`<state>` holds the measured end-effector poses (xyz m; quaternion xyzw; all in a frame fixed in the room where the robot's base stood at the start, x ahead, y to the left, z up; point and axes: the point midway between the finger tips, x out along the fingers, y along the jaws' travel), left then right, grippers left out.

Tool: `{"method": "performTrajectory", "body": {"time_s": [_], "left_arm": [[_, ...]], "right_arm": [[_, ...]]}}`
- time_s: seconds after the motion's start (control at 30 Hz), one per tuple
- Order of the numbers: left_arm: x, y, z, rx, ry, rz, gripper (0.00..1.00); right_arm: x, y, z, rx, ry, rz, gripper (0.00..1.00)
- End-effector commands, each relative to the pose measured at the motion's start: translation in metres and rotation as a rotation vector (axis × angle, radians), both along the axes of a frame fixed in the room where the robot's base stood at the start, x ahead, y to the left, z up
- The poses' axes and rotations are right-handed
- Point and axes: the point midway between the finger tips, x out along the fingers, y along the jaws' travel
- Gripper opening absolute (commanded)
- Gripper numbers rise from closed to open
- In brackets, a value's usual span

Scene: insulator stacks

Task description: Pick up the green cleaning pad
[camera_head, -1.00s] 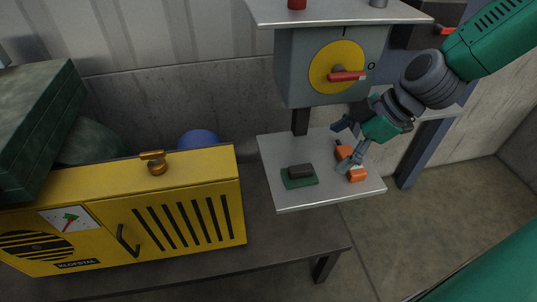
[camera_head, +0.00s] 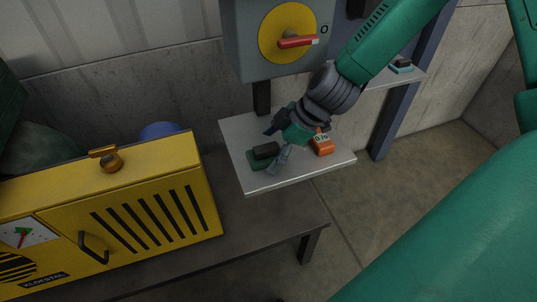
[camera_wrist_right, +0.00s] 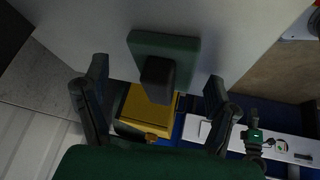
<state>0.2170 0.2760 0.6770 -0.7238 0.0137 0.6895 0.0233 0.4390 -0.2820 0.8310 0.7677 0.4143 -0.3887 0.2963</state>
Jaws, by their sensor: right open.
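The green cleaning pad (camera_head: 257,160) with a dark block-shaped handle (camera_head: 266,150) lies on the small grey shelf (camera_head: 300,177), near its left side. In the right wrist view the pad (camera_wrist_right: 188,47) and its handle (camera_wrist_right: 158,77) show at the upper middle. My right gripper (camera_head: 275,150) is open beside the pad, at its right, in the head view. In the wrist view its two fingers (camera_wrist_right: 158,100) are spread wide, with the handle lying between their directions and nothing gripped. Whether a finger touches the pad cannot be told. My left gripper is not in view.
An orange device with a display (camera_head: 322,145) sits on the shelf right of my gripper. A grey box with a yellow dial and red handle (camera_head: 297,42) is above the shelf. A yellow cabinet (camera_head: 150,205) stands on the dark table (camera_head: 262,222) at left.

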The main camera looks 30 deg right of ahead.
Motion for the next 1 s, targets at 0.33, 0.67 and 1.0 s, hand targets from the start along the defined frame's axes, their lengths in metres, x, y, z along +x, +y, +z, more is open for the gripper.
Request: {"method": "performTrajectory", "body": {"time_s": [0.33,0.67,1.0], "left_arm": [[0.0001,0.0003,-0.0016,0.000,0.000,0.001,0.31],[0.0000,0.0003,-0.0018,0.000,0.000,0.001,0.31],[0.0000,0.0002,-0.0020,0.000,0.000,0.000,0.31]], "right_arm": [[0.0022,0.0096,-0.0038,-0.008,0.000,0.004,0.73],[0.0019,0.0018,-0.0074,0.000,0.002,0.000,0.05],[0.0015,0.0023,-0.0099,-0.007,0.008,-0.002,0.04]]}}
